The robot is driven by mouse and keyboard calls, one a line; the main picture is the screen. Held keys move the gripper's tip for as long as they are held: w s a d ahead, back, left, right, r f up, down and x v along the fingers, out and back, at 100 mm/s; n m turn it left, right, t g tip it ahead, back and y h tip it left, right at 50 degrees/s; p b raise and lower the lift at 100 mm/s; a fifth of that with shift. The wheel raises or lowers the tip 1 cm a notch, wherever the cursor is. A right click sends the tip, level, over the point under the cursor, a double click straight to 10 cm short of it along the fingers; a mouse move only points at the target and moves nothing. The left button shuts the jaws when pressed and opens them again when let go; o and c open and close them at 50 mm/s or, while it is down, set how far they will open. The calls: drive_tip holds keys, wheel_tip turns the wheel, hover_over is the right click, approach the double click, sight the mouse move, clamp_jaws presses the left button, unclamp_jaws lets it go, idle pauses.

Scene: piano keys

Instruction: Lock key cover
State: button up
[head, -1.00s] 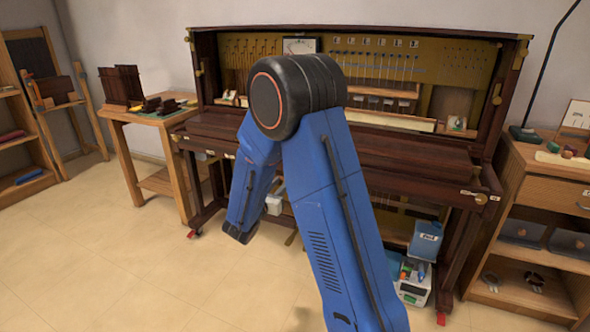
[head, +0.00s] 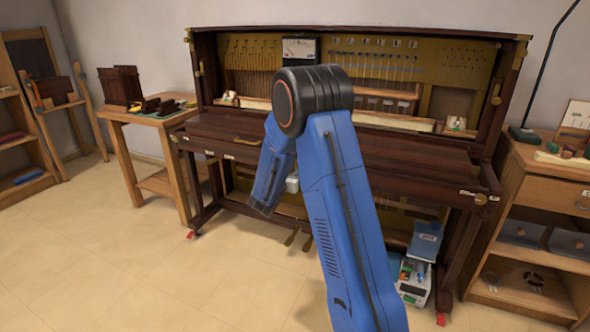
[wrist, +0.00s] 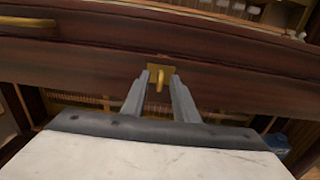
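The key cover (head: 215,130) is a dark wooden lid across the front of the upright piano; it looks closed. A brass handle (head: 247,141) is on its front, and it also shows at the upper left of the wrist view (wrist: 27,22). In the wrist view a small brass latch (wrist: 160,79), a plate with a hanging tab, sits on the dark front rail. My gripper (wrist: 161,82) is open, with one grey finger on each side of the latch tab. I cannot tell whether the fingers touch it. In the head view my gripper is hidden behind my blue arm.
A wooden side table (head: 150,115) with dark parts stands left of the piano. A wooden cabinet (head: 545,170) stands at the right. A blue container (head: 425,240) sits by the piano's lower right. The tiled floor (head: 130,270) at the front left is clear.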

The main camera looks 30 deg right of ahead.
clamp_jaws()
drive_tip(key=shift+m, duration=0.3)
drive_tip(key=m, duration=1.7)
drive_tip(key=shift+s+d+f, duration=0.1)
drive_tip(key=shift+f, duration=0.05)
drive_tip(key=shift+m, duration=0.3)
idle(0.5)
